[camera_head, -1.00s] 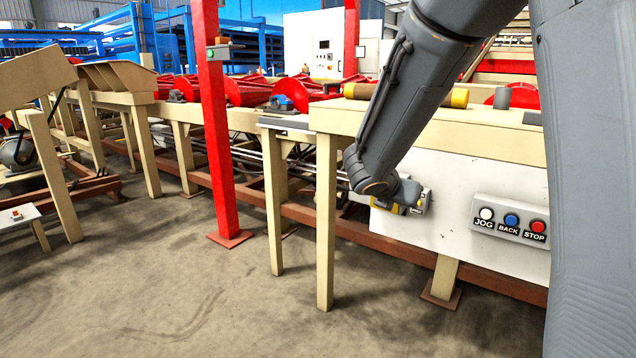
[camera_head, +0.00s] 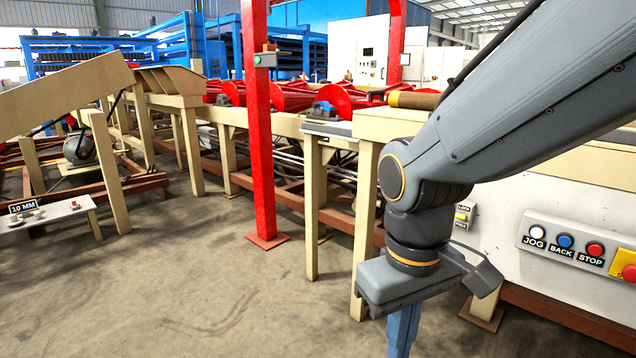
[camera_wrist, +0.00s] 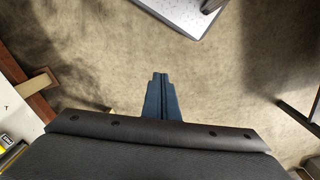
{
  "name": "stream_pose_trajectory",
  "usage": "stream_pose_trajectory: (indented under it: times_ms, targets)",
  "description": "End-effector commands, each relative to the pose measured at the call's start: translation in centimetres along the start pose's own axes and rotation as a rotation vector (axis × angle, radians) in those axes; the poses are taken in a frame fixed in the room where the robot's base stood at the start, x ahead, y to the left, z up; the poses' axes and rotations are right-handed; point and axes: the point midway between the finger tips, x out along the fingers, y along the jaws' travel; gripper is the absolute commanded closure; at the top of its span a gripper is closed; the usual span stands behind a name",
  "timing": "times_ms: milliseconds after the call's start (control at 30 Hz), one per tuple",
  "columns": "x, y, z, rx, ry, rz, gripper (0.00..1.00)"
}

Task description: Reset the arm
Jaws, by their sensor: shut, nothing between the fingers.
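My gripper (camera_head: 403,330) hangs pointing down in the head view, in front of the white machine panel, with its lower end cut off by the frame's bottom edge. In the wrist view my gripper (camera_wrist: 160,78) shows as two blue fingers lying together, with nothing between them. Bare concrete floor lies below it. My arm reaches in from the upper right of the head view and bends down at the wrist.
The white panel (camera_head: 500,232) carries JOG, BACK and STOP buttons (camera_head: 566,243). A red post (camera_head: 260,150) stands left of my arm. A small table marked 10 MM (camera_head: 45,215) is at the left. The floor (camera_head: 200,280) between is clear.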

Motion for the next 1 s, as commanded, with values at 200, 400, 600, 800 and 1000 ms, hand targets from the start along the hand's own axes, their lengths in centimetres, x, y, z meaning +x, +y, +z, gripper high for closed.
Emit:
stream_pose_trajectory:
  times_ms: [200, 400, 600, 800, 1000]
  targets:
    - [-1.5, -2.0, 1.0, 0.126, -0.003, -0.073, 1.0]
    - [-3.3, -0.7, 1.2, 0.166, -0.005, -0.063, 1.0]
    - [-5.7, 1.1, 1.7, 0.224, -0.01, -0.052, 1.0]
    - [-8.5, 3.6, 2.6, 0.291, -0.015, -0.039, 1.0]
    - [-10.8, 5.6, 3.7, 0.355, -0.019, -0.03, 1.0]
